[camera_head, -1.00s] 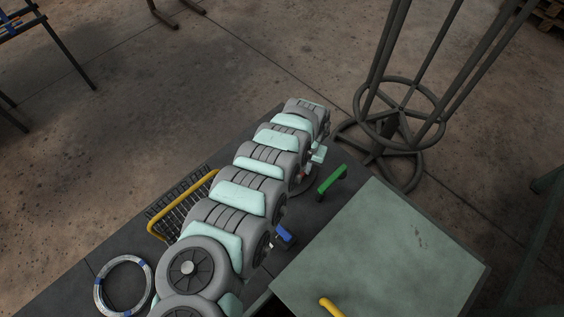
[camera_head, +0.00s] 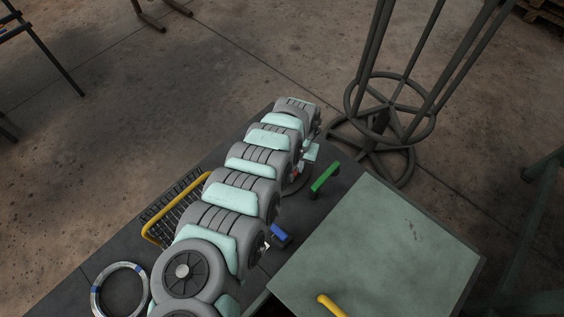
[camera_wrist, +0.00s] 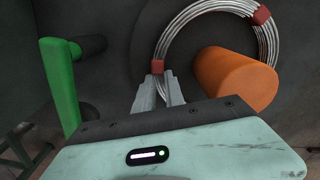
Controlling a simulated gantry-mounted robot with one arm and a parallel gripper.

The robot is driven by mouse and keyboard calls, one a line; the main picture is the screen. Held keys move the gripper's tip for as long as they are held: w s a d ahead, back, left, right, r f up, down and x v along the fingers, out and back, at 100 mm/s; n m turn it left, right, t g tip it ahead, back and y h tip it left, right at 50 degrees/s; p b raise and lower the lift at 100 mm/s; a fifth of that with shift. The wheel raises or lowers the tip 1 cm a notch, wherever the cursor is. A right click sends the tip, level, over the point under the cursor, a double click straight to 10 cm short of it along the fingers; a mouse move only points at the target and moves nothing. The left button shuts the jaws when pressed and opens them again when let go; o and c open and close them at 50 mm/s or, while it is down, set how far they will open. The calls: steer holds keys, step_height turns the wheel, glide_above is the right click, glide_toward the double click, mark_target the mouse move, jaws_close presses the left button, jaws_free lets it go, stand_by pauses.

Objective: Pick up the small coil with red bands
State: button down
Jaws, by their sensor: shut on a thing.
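The small coil (camera_wrist: 184,26) is a ring of silvery wire with red bands, seen at the top of the wrist view. My gripper (camera_wrist: 158,80) has its fingers shut on the lower left of the coil's ring, beside a red band (camera_wrist: 157,68). An orange cylinder (camera_wrist: 235,78) shows at the coil's lower right, overlapping part of the ring. In the head view my arm hides the gripper and most of the coil. I cannot tell whether the coil is lifted off the surface behind it.
A green handle (camera_wrist: 60,85) stands left of my gripper; it also shows in the head view (camera_head: 325,177). A larger coil with blue bands (camera_head: 96,292), a black rack with a yellow handle (camera_head: 150,230) and a pale green panel (camera_head: 400,240) lie around my arm.

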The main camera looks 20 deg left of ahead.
step_height(320, 180, up, 20)
steer(key=p, duration=0.9)
step_height(320, 180, up, 11)
steer(key=p, duration=1.1)
